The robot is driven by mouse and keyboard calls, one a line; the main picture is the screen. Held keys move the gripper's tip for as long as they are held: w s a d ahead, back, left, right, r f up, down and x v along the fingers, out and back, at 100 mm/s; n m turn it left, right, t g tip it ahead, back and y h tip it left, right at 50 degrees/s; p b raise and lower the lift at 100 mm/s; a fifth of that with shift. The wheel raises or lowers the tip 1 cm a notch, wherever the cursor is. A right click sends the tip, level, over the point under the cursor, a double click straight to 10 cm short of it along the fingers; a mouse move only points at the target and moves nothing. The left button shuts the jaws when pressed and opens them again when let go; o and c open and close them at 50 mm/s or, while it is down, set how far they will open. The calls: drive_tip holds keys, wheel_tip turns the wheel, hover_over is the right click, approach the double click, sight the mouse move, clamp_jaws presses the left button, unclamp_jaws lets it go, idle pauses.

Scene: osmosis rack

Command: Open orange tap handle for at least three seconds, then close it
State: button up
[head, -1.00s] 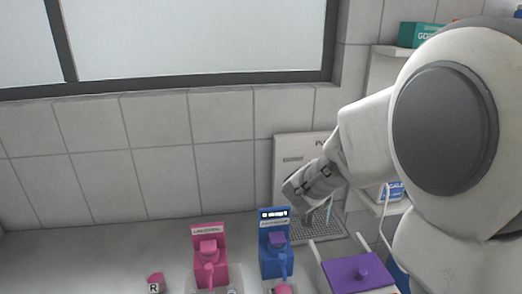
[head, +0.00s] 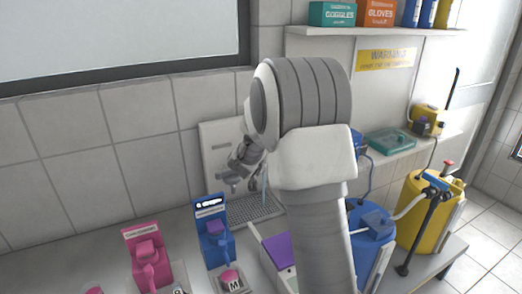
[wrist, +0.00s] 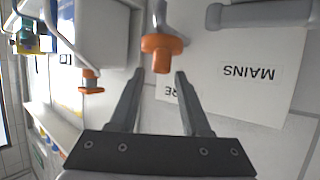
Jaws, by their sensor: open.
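In the wrist view an orange tap handle (wrist: 163,44) sits on a grey stem just ahead of my open fingers. My gripper (wrist: 160,75) has one finger on either side of its lower end, and I cannot tell whether they touch it. In the head view my gripper (head: 233,182) is in front of the white wall panel (head: 215,133), and the orange handle is not distinguishable there. A second, smaller orange piece (wrist: 90,82) is on a white fitting to the left in the wrist view.
A grey pipe (wrist: 265,14) and an upside-down "MAINS" label (wrist: 248,72) are beside the handle. Below the panel is a drain grate (head: 250,208). Pink (head: 145,255) and blue (head: 212,235) dispensers stand on the bench. Blue and yellow drums (head: 428,215) are at the right.

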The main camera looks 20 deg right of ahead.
drive_tip(key=shift+x, duration=1.8)
drive_tip(key=shift+c, duration=0.3)
clamp_jaws()
